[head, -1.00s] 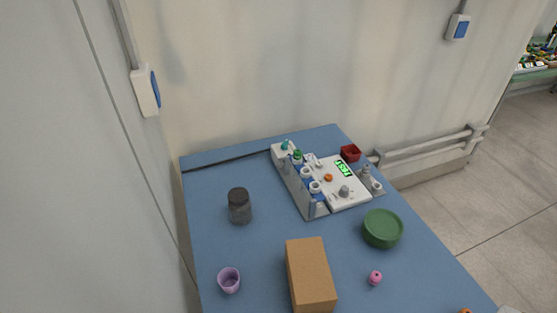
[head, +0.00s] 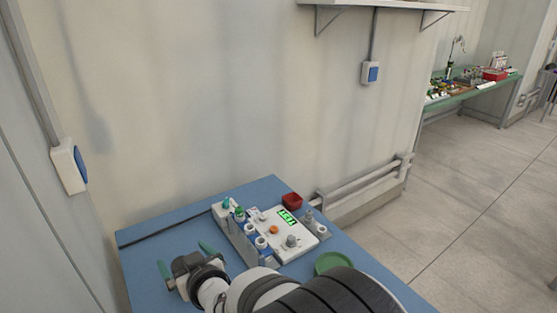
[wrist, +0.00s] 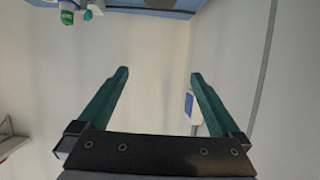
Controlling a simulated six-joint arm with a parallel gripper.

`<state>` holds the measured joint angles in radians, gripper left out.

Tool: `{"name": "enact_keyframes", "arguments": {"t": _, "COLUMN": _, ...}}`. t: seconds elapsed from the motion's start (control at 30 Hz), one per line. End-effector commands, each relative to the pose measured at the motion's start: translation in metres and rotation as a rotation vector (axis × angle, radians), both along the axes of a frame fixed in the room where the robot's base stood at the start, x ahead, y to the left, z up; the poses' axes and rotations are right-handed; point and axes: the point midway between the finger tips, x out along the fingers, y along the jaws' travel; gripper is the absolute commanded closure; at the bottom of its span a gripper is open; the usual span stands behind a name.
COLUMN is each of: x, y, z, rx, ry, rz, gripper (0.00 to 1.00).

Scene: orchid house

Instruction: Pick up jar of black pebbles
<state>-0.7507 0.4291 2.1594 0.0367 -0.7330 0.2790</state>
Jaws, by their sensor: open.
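My gripper (head: 184,259) is over the left part of the blue table in the head view, with its two green fingers spread apart. I cannot make out the jar of black pebbles in either current view. In the earlier head view it is a dark, lidded jar standing on the left part of the table. My gripper and arm now cover that area in the head view.
On the blue table (head: 150,262) stands a white board with a green display (head: 287,217), bottles along its left side. A green round dish (head: 333,262) is partly behind my arm. A wall switch (head: 70,167) is at left.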

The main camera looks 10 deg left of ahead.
Motion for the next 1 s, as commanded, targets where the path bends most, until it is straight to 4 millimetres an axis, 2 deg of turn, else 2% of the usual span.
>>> {"name": "enact_keyframes", "arguments": {"t": 0.03, "x": 0.000, "y": -0.005, "z": -0.048, "rx": -0.016, "ry": 0.018, "rz": -0.007, "gripper": 0.00}}
{"name": "enact_keyframes", "arguments": {"t": 0.1, "x": 0.001, "y": -0.005, "z": -0.089, "rx": -0.013, "ry": 0.011, "rz": -0.008, "gripper": 0.00}}
{"name": "enact_keyframes", "arguments": {"t": 0.2, "x": 0.002, "y": -0.004, "z": -0.124, "rx": -0.007, "ry": 0.004, "rz": -0.007, "gripper": 0.00}}
{"name": "enact_keyframes", "arguments": {"t": 0.33, "x": 0.009, "y": 0.004, "z": -0.142, "rx": -0.003, "ry": -0.001, "rz": -0.006, "gripper": 0.00}}
{"name": "enact_keyframes", "arguments": {"t": 0.5, "x": 0.033, "y": 0.031, "z": -0.157, "rx": -0.002, "ry": -0.001, "rz": -0.006, "gripper": 0.00}}
{"name": "enact_keyframes", "arguments": {"t": 0.67, "x": 0.048, "y": 0.046, "z": -0.165, "rx": -0.003, "ry": -0.002, "rz": -0.006, "gripper": 0.00}}
{"name": "enact_keyframes", "arguments": {"t": 0.83, "x": 0.070, "y": 0.067, "z": -0.181, "rx": -0.002, "ry": -0.002, "rz": -0.005, "gripper": 0.00}}
{"name": "enact_keyframes", "arguments": {"t": 1.0, "x": 0.078, "y": 0.076, "z": -0.186, "rx": -0.004, "ry": -0.001, "rz": -0.006, "gripper": 0.00}}
